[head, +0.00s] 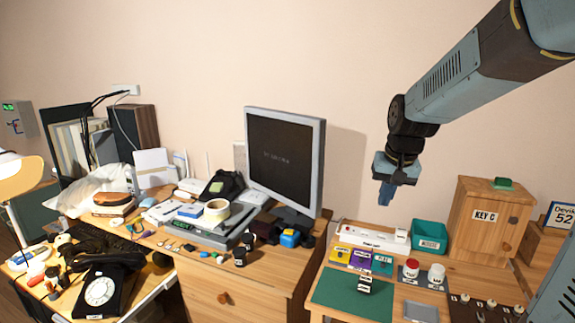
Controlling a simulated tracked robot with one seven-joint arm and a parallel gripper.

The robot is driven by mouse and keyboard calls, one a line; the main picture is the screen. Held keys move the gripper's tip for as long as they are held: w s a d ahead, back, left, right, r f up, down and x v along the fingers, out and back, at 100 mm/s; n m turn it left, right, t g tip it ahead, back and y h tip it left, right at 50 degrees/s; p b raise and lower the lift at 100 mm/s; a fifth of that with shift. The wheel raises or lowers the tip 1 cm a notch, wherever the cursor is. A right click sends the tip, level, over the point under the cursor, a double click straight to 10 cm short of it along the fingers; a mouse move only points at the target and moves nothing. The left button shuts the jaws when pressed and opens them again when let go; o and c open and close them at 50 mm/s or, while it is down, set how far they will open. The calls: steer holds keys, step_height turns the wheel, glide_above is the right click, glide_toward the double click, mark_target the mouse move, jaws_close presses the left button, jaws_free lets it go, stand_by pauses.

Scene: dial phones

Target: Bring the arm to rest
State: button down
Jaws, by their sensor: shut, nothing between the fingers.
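My arm (452,75) reaches in from the upper right of the head view. My gripper (385,199) hangs from it, pointing down, with its fingers together and nothing held. It is in the air in front of the wall, above the right-hand table and apart from everything on it. The black dial phone (101,291) sits at the lower left on the desk, far from my gripper.
Below my gripper are a power strip (372,237), a teal bin (429,237) and a green mat (340,296). A wooden KEY C cabinet (480,233) stands to the right. A monitor (319,165) stands to the left. The air around my gripper is clear.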

steer(key=s+r+n+t, duration=0.1)
steer(key=s+r, duration=0.1)
steer(key=s, duration=0.7)
steer(key=s+r+n+t, duration=0.1)
steer(key=s+r, duration=0.2)
steer(key=s, duration=0.7)
steer(key=shift+s+t+h, duration=0.25)
steer(key=shift+t+h, duration=0.05)
steer(key=shift+h, duration=0.1)
